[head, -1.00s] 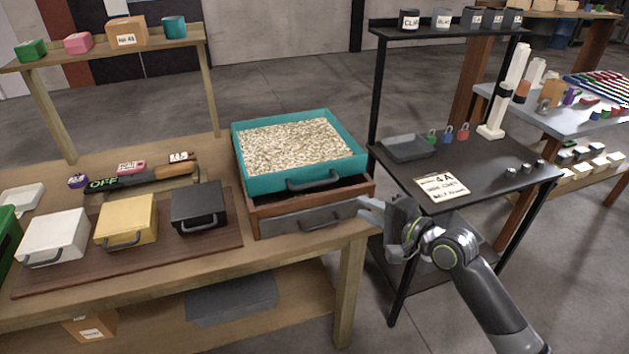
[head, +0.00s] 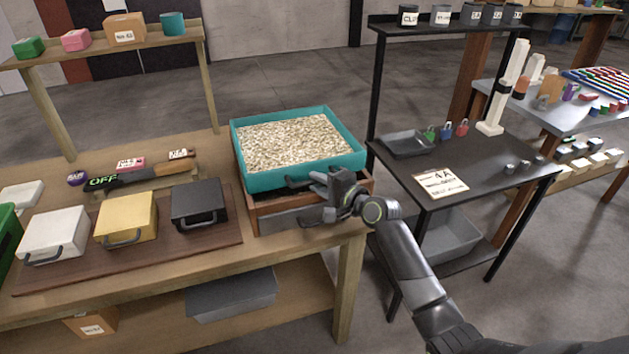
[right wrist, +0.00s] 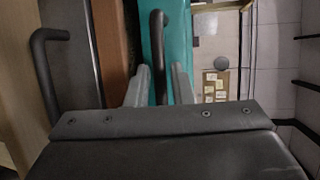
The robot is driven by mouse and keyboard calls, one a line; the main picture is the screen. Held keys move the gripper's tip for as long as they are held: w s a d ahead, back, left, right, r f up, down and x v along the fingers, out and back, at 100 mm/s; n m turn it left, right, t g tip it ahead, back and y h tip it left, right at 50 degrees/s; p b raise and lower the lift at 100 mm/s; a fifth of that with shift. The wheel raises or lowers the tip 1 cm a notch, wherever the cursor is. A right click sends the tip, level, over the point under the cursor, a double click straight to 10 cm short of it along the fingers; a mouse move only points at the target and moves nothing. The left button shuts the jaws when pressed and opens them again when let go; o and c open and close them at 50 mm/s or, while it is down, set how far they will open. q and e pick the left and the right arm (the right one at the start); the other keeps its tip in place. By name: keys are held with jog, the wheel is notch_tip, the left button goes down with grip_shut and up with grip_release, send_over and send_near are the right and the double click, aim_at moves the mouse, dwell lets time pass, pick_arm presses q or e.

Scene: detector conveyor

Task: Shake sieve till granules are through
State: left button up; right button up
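The teal sieve (head: 258,181) is full of pale granules (head: 290,143) and sits on top of a wooden frame (head: 262,209). Its dark front handle shows in the right wrist view (right wrist: 157,50), beside the teal wall (right wrist: 179,45). My right gripper (head: 318,182) is at this handle. In the right wrist view its two fingers (right wrist: 160,88) stand apart on either side of the handle, with visible gaps. A grey drawer (head: 285,221) is below in the frame, partly hidden by my right gripper. My left gripper is not in view.
White (head: 52,236), yellow (head: 126,219) and black (head: 198,205) lidded boxes stand on a brown board to the left. A black table (head: 500,160) with a grey tray (head: 405,146) and several padlocks is to the right.

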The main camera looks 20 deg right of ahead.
jog(key=shift+x, duration=0.9)
grip_shut()
